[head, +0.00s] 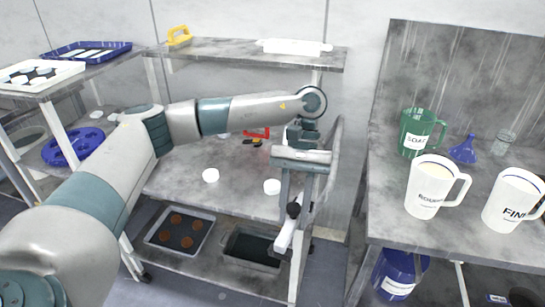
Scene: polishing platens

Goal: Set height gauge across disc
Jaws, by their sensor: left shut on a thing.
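My left gripper (297,196) points down near the right end of the grey cart. It is shut on what looks like the height gauge (287,234), a pale bar with a black knob, held tilted in front of the cart's right side. The fingers hide part of it. I cannot tell which disc the task names. The gauge appears apart from both. My right gripper is not in view.
The cart's lower shelf holds a tray with brown discs (181,233) and a dark basin (252,248). Red and black tools (256,133) lie behind. The right bench (390,205) carries a green jug (420,132), white jugs (430,185) and a blue funnel (464,150).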

